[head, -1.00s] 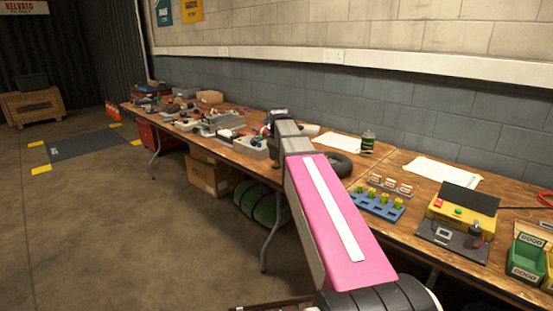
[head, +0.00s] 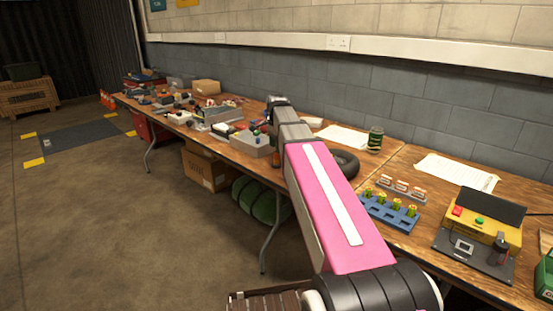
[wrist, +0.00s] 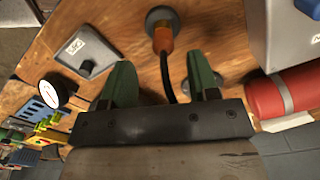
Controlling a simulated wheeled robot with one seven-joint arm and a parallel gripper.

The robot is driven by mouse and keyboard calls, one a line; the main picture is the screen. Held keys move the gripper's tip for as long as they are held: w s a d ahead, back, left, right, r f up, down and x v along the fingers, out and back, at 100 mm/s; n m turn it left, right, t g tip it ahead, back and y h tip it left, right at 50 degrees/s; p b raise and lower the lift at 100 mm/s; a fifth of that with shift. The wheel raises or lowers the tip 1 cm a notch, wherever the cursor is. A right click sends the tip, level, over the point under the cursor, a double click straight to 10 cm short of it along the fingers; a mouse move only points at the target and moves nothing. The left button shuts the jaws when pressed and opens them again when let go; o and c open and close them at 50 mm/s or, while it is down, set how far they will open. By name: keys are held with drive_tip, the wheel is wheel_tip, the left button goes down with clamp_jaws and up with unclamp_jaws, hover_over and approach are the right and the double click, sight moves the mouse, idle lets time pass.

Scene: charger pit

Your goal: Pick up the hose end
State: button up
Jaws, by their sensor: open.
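In the wrist view, an orange-brown fitting (wrist: 162,38) with a black hose (wrist: 167,78) running from it, which looks like the hose end, sits at a round grey piece on the wooden bench. My gripper (wrist: 160,70) shows two green fingers, spread apart with nothing held between them. The fitting lies just beyond the fingertips, roughly in line with the gap. The hose runs down between the fingers and out of sight behind the gripper's dark plate. In the head view my pink arm reaches over the bench and hides most of the gripper and the hose end.
In the wrist view a grey plate with a black knob (wrist: 87,55) and a gauge (wrist: 54,91) lie left; a red cylinder (wrist: 287,92) and grey box (wrist: 287,30) lie right. In the head view, a blue rack (head: 388,211), black ring (head: 346,163) and yellow-black device (head: 480,225) crowd the bench.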

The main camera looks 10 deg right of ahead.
sight(276, 159)
drive_tip(key=shift+w+a+f, duration=0.1)
drive_tip(key=shift+f, duration=1.4)
drive_tip(key=shift+w+f, duration=0.1)
drive_tip(key=shift+f, duration=1.35)
drive_tip(key=c, duration=1)
